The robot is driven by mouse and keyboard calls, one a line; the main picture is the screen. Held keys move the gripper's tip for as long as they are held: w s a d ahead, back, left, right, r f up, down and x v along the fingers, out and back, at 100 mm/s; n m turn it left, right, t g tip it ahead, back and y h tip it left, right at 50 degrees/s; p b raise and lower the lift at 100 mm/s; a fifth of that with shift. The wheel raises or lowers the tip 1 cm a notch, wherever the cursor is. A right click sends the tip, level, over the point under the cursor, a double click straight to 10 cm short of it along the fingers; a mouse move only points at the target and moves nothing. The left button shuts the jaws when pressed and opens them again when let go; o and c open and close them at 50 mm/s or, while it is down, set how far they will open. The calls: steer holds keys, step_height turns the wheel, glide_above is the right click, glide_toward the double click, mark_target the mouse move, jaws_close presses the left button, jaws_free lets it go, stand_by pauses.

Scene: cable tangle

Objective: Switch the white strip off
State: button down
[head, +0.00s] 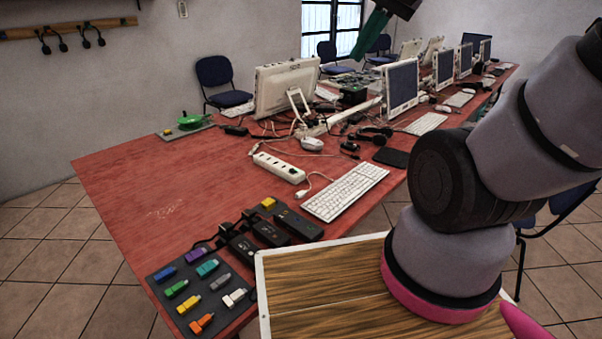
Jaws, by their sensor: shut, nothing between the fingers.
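The white strip (279,167), a power strip with a row of dark sockets, lies on the red table (140,165) left of the white keyboard. Its cable runs up and back into the tangle. The switch and its position are too small to tell. My gripper (361,54) shows at the top edge, a dark body with green fingers pointing down and left. The fingers are together with nothing between them. It is high in the picture, above and to the right of the strip, and apart from it. Its upper part is cut off.
A white keyboard (345,191) lies right of the strip and a white mouse (312,144) behind it. Black boxes (270,233) and a dark mat (165,272) with coloured connectors are in front. Monitors and tangled cables fill the back.

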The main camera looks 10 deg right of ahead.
steer(key=w+a+f+m+y, duration=0.2)
steer(key=w+f+m+y, duration=0.15)
steer(key=w+f, duration=0.3)
steer(key=w+a+f+m+g+y, duration=0.1)
steer(key=w+a+f+m+y, duration=0.15)
steer(key=w+f+m, duration=0.45)
steer(key=w+a+f+m+y, duration=0.2)
steer(key=w+f+y, duration=0.1)
steer(key=w+f, duration=0.4)
steer(key=w+d+f+m+t+h, duration=0.1)
steer(key=w+d+f+m+t, duration=0.1)
steer(key=f, duration=0.6)
steer(key=w+d+f+m+t+h, duration=0.2)
steer(key=d+f+m, duration=0.3)
steer(key=f, duration=0.4)
steer(key=w+d+f+m+t+h, duration=0.1)
steer(key=w+d+f+m+t, duration=0.1)
steer(key=f, duration=0.7)
steer(key=shift+w+d+f+m, duration=0.1)
steer(key=shift+w+d+m, duration=0.1)
steer(key=shift+d+m, duration=0.3)
steer(key=shift+w+d+m, duration=0.15)
steer(key=shift+d+m, duration=0.15)
steer(key=shift+m, duration=0.35)
steer(key=shift+w+a, duration=0.1)
